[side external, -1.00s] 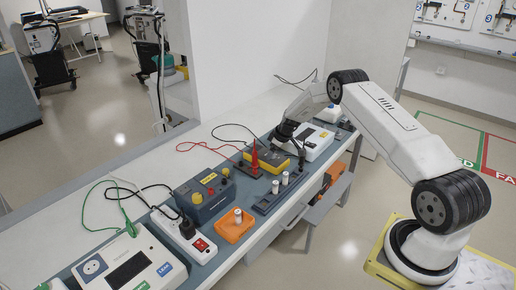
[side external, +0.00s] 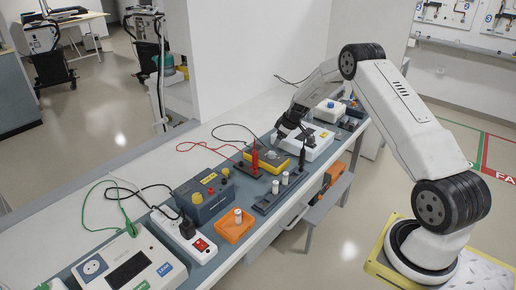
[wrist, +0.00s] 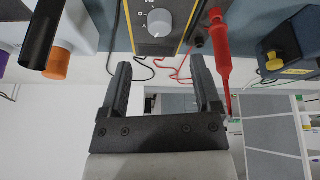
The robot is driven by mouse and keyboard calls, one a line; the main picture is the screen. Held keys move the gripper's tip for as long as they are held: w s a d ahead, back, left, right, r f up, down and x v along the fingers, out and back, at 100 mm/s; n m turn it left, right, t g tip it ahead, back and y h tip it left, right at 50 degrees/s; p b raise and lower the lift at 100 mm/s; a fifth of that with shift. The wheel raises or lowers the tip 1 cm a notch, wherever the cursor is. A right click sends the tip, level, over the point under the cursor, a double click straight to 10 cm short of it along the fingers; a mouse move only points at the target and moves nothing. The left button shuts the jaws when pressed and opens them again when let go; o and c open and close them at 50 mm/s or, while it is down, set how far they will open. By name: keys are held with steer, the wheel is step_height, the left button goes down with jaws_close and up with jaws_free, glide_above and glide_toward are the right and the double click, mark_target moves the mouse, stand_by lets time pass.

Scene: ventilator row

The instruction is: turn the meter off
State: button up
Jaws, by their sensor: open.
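The meter is a yellow-edged multimeter with a grey rotary knob. In the side view the meter (side external: 276,165) lies among the bench devices, partly hidden by the probes. In the wrist view the knob (wrist: 160,21) shows at the top centre, on the meter's dark face (wrist: 145,46). The knob's pointer setting is too small to read surely. My gripper (wrist: 160,65) is open and empty, its two fingers pointing toward the meter with the knob lined up between them but beyond the tips. In the side view my gripper (side external: 290,138) is just behind the meter.
A red probe (wrist: 220,45) stands close to the right finger, and a black probe (wrist: 42,35) is at left. Red and black leads loop near the fingers. A white device (side external: 316,145), an orange tray (side external: 234,232) and a power strip (side external: 170,225) are also on the bench.

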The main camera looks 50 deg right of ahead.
mark_target(272, 153)
steer(key=shift+a+m, duration=0.15)
steer(key=shift+m, duration=0.15)
steer(key=shift+w+a+m+h, duration=0.1)
steer(key=shift+a+m+h, duration=0.15)
steer(key=shift+m, duration=0.4)
steer(key=shift+s+a+m+h, duration=0.1)
steer(key=shift+m+h, duration=0.25)
steer(key=shift+m, duration=0.25)
steer(key=shift+w+a+m+h, duration=0.1)
steer(key=shift+a+m+h, duration=0.15)
steer(key=shift+m, duration=0.4)
steer(key=shift+f, duration=0.15)
steer(key=shift+x, duration=3.75)
steer(key=shift+d, duration=0.1)
jaws_close()
